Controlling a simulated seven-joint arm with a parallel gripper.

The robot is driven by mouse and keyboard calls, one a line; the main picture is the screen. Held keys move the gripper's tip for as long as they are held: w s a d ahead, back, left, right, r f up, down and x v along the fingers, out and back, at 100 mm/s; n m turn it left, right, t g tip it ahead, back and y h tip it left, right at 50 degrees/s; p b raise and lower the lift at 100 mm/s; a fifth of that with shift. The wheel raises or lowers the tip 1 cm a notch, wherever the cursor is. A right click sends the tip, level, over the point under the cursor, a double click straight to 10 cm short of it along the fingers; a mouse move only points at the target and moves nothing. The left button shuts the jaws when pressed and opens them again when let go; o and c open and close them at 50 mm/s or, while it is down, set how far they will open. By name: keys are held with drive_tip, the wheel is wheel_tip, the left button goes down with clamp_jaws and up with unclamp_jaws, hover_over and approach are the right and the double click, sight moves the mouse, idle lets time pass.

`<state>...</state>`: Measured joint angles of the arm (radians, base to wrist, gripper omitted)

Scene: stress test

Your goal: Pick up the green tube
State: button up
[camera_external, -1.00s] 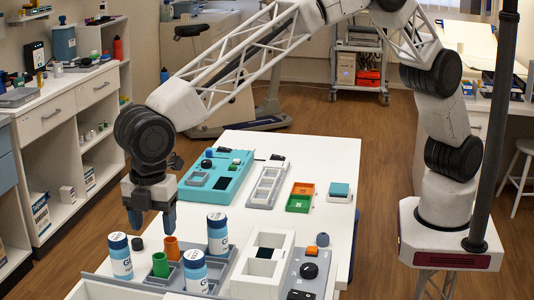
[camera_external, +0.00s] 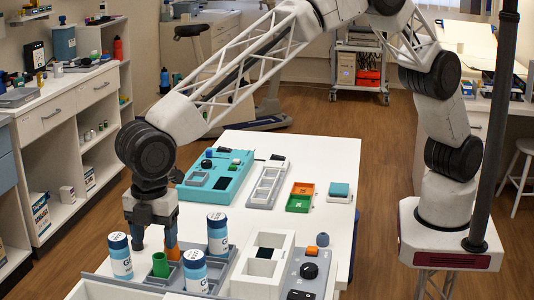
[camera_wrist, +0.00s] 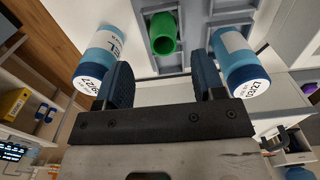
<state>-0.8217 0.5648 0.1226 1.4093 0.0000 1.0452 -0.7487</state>
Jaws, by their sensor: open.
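The green tube (camera_external: 160,265) stands upright in a grey rack (camera_external: 140,280) at the table's near left end. In the wrist view the green tube (camera_wrist: 163,35) lies ahead of the gap between my fingers, its open end facing the camera. My gripper (camera_external: 156,240) is open and empty, pointing down just above and behind the tube, apart from it. In the wrist view my gripper (camera_wrist: 163,82) shows both dark blue fingers spread.
White-and-blue bottles stand close by: one left (camera_external: 120,257), one right (camera_external: 217,234) and one in front (camera_external: 195,271). A white box (camera_external: 265,262) and a grey control panel (camera_external: 303,272) are to the right. A teal tray (camera_external: 218,177) lies farther back.

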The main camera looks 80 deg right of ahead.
sight(159, 256)
drive_tip(key=shift+s+f, duration=0.2)
drive_tip(key=shift+f, duration=2.35)
drive_tip(key=c, duration=1)
drive_tip(key=shift+r, duration=0.1)
wheel_tip(159, 256, up, 10)
